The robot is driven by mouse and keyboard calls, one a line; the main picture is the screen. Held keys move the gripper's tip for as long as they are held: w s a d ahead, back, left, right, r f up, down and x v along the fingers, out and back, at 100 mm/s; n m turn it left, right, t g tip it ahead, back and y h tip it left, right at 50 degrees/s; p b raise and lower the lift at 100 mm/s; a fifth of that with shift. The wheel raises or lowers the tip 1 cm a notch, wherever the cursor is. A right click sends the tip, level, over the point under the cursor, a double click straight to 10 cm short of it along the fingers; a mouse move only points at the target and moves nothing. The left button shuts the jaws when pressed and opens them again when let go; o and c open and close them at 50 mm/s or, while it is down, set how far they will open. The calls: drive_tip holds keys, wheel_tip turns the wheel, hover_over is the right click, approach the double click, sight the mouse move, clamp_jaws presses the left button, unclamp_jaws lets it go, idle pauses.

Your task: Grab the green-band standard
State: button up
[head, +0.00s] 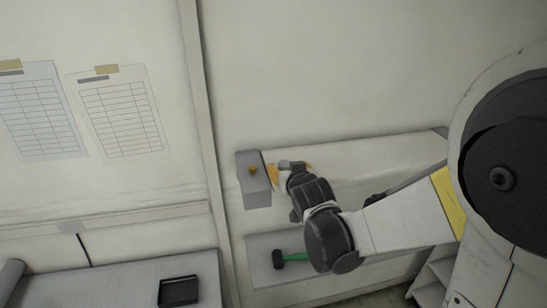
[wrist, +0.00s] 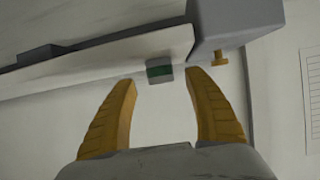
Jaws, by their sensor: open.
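The green-band standard (wrist: 159,71) shows in the wrist view as a small grey block with a dark green band, at the edge of a pale ledge (wrist: 100,58). My gripper (wrist: 161,77) is open, its two orange fingers spread, with the standard in line with the gap between the tips. How deep it sits between them I cannot tell. No contact shows. In the head view my gripper (head: 290,171) is at the ledge, just right of a grey box; the standard cannot be made out there.
The grey box (head: 254,184) with an orange knob (head: 253,170) stands close beside my gripper. A green-handled tool (head: 291,257) with a dark head lies on a lower grey shelf. A black tray (head: 178,290) is on the bench at lower left. Printed sheets (head: 121,112) hang on the wall.

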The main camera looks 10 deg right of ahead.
sight(286, 166)
drive_tip(key=x, duration=0.3)
drive_tip(key=shift+w+f, duration=0.1)
drive_tip(key=shift+w, duration=0.05)
drive_tip(key=c, duration=1.3)
clamp_jaws()
